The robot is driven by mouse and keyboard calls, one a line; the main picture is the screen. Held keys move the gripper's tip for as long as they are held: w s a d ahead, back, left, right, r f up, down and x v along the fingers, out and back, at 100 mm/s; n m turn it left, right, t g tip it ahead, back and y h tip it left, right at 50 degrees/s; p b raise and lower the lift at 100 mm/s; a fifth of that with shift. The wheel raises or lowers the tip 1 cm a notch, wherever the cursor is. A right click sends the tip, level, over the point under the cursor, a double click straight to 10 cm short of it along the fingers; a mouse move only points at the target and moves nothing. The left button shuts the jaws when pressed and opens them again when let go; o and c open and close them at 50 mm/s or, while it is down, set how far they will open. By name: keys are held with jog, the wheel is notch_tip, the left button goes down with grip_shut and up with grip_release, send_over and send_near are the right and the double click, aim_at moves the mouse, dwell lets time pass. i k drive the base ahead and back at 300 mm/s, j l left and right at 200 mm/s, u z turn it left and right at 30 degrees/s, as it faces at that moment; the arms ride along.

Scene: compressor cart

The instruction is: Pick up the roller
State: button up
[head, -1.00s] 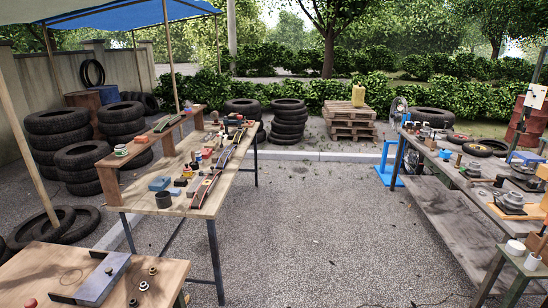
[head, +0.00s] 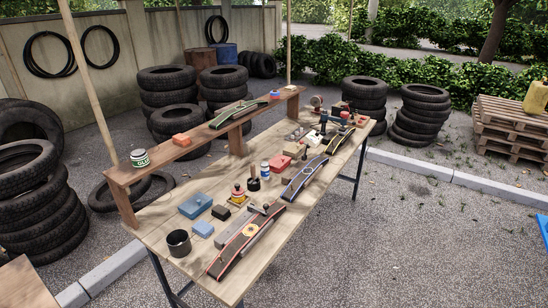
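The wooden workbench (head: 160,235) shows in the head view with many small tools on it. I cannot surely tell which one is the roller. A small wooden-handled tool (head: 238,192) stands on a yellow and red base near the middle of the bench. A dark upright piece with a wooden handle (head: 253,180) is just right of it. A small grey and dark tool (head: 258,208) lies by the grey strip (head: 236,236). Tools at the far end are too small to make out. My gripper is not in view.
Tyre stacks (head: 40,205) stand left.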

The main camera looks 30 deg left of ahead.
aim_at(252, 170)
jog(key=i+u, duration=0.3)
jog(key=i, duration=0.15)
jog(key=i+l+u, duration=0.55)
jog(key=i, duration=0.3)
jog(key=i+u, duration=0.15)
jog(key=u, duration=0.3)
jog(key=i+l+u, duration=0.15)
jog(key=u, duration=0.35)
jog(key=i+l+u, duration=0.15)
jog(key=u, duration=0.3)
jog(key=i+l+u, duration=0.1)
jog(key=u, duration=0.35)
jog(key=l+u, duration=0.35)
jog(key=u, duration=0.15)
jog(key=i+l+u, duration=0.1)
jog(key=l+u, duration=0.2)
jog(key=u, duration=0.15)
jog(key=i+l+u, duration=0.15)
jog(key=l+u, duration=0.15)
jog(key=u, duration=0.15)
jog(key=l+u, duration=0.4)
jog(key=i+l+u, duration=0.1)
jog(key=l+u, duration=0.35)
jog(key=j, duration=0.1)
